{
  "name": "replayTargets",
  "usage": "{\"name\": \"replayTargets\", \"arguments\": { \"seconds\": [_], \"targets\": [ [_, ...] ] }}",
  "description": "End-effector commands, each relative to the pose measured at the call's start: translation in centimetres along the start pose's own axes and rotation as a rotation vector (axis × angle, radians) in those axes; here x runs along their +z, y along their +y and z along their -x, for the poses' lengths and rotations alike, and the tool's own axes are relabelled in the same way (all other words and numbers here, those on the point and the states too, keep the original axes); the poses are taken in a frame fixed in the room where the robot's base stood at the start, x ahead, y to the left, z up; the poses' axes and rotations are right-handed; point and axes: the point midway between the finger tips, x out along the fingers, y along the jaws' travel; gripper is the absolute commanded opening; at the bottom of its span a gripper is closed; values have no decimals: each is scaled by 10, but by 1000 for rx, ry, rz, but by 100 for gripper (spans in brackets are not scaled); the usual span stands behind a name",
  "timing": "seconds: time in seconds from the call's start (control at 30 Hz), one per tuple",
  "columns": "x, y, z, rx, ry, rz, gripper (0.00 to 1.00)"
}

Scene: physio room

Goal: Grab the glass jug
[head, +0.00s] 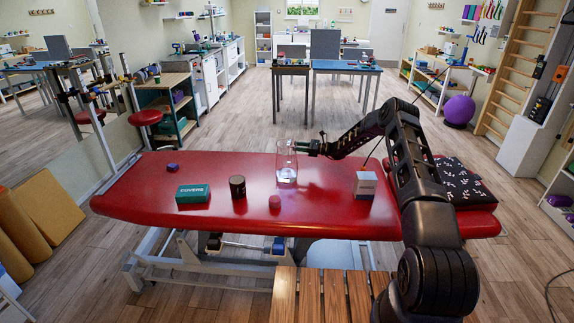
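The clear glass jug (287,170) is upright at the far middle part of the red treatment table (130,205). My arm reaches in from the right, and my gripper (299,147) is at the jug's upper right side, at or very near its rim. The fingertips are small and dark against the glass. I cannot tell whether they touch the jug or are closed on it.
On the table stand a green box (193,194), a dark brown tin (237,187), a small red cylinder (275,202), a white box (365,185) and a small purple block (172,167). A black patterned cushion (460,183) lies at the right end. A wooden slatted surface (310,295) is in front.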

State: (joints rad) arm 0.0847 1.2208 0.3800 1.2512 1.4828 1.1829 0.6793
Motion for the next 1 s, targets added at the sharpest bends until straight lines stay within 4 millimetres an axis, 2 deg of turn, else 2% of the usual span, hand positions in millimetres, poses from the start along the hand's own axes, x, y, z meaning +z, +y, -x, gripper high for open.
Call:
{"name": "replayTargets", "arguments": {
  "seconds": [0.37, 0.63, 0.67, 0.83, 0.87, 1.0],
  "targets": [
    [7, 0, -45, 2, 0, 0, 41],
    [7, -1, -48, 0, 0, 0, 41],
    [7, -1, -48, 0, 0, 0, 37],
    [7, -1, -48, 0, 0, 0, 4],
    [7, -1, -48, 0, 0, 0, 0],
    [7, -1, -48, 0, 0, 0, 0]
  ]
}}
